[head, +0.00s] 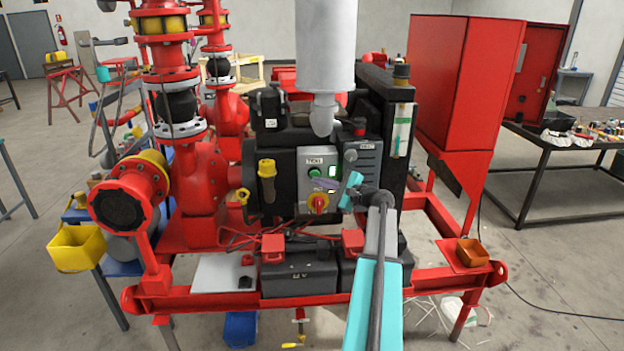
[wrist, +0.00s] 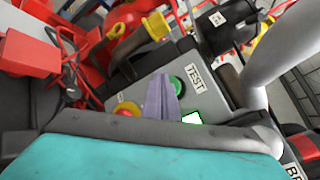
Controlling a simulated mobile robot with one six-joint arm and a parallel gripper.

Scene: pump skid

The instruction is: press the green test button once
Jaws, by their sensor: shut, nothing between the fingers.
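The green test button (head: 315,172) is a round green button on the grey control panel (head: 304,200), under a TEST label. In the wrist view the button (wrist: 177,86) shows just right of my gripper (wrist: 160,80), whose grey-purple fingers are shut, empty and cover part of it. In the head view my gripper (head: 318,184) is in front of the panel, just below the button. I cannot tell whether the fingertips touch the panel. A lit green-white window (head: 332,172) is right of the button. A red and yellow rotary switch (head: 318,203) sits below it.
A yellow-handled part (head: 267,180) stands left of the panel. A grey finned box (head: 363,165) is close on its right. Black batteries (head: 300,272) with red terminal covers lie below. A white exhaust pipe (head: 326,50) rises above. Red pump piping (head: 200,190) fills the left.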

